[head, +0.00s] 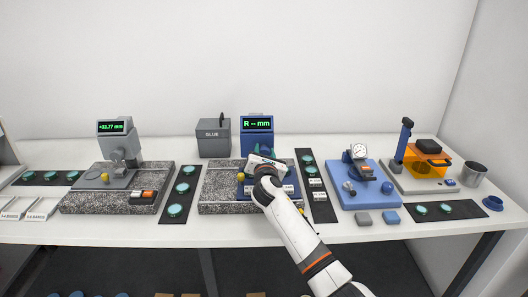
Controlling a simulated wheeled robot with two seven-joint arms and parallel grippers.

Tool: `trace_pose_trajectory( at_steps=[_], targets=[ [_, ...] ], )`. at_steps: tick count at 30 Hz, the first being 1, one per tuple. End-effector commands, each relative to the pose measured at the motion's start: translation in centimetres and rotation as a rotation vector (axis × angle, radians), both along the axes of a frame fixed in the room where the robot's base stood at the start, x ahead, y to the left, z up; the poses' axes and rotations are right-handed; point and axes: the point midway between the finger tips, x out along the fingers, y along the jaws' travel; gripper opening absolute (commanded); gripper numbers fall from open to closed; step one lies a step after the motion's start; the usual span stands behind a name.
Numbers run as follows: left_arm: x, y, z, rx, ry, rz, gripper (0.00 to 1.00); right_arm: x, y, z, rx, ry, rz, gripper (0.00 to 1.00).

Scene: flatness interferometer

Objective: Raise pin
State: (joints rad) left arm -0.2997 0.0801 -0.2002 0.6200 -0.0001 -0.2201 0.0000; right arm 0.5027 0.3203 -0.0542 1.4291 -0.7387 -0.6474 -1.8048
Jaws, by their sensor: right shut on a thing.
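A blue instrument (257,122) with a green "R -- mm" display stands at the back of a speckled granite slab (220,208). My right gripper (262,166) is in front of it, above a dark blue base on the slab. It is shut on a small part, which I take to be the pin; the gripper hides it, so its height cannot be told. A yellow knob (241,177) shows just left of the gripper. My left gripper is not in view.
A grey gauge (119,150) reading "+33.77 mm" stands on a granite slab at left. Dark strips with green discs (181,188) flank my slab. A blue dial-gauge station (360,175) and an orange-shielded station (425,165) stand right.

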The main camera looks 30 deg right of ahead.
Motion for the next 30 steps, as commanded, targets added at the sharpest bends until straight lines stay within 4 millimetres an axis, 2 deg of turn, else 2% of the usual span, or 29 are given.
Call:
trace_pose_trajectory(
  at_steps=[30],
  targets=[
    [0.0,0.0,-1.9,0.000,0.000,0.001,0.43,-0.1,-0.2,-0.5,0.809,-0.494,-0.002,0.15]
  ],
)
